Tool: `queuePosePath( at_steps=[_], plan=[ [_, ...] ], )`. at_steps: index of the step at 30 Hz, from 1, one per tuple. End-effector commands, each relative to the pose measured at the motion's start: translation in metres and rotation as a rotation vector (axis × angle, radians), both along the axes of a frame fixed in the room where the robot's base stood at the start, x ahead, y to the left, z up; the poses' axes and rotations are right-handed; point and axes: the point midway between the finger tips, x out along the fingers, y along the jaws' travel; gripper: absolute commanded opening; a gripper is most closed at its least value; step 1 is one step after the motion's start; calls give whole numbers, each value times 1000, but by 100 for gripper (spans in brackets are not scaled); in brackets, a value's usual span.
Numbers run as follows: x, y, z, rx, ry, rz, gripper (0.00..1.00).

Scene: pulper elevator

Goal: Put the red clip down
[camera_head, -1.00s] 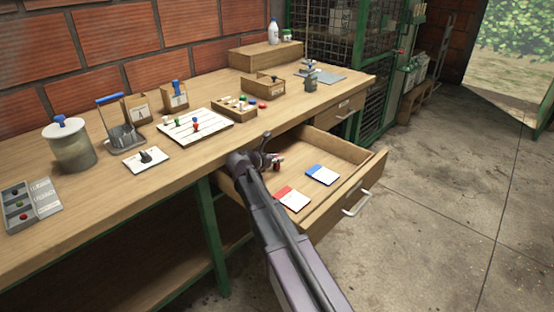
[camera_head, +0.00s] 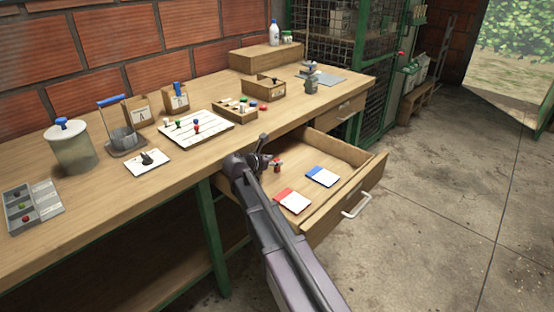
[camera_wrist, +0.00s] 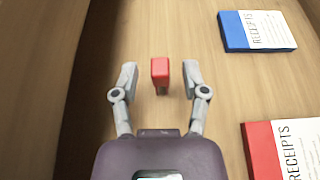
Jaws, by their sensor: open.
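The red clip (camera_wrist: 160,72) stands on the drawer floor in the wrist view, between and slightly beyond the fingertips of my gripper (camera_wrist: 160,78). Both fingers are apart, with a gap on each side of the clip. In the head view the red clip (camera_head: 278,164) shows small inside the open drawer (camera_head: 341,147), just beside my gripper (camera_head: 266,158). My arm hides part of the drawer's left side.
A receipt pad with a red band (camera_head: 293,201) and one with a blue band (camera_head: 321,177) lie in the drawer, right of the clip. The drawer walls stand close by. The workbench (camera_head: 95,205) above holds jars, boxes and a pegged board (camera_head: 215,132).

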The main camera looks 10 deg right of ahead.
Motion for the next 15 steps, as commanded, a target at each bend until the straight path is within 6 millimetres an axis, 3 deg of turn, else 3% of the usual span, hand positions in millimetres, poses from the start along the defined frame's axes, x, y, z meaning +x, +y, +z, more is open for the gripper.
queuePosePath(
  at_steps=[15],
  plan=[
    [-45,61,34,-1,0,2,58]
  ],
)
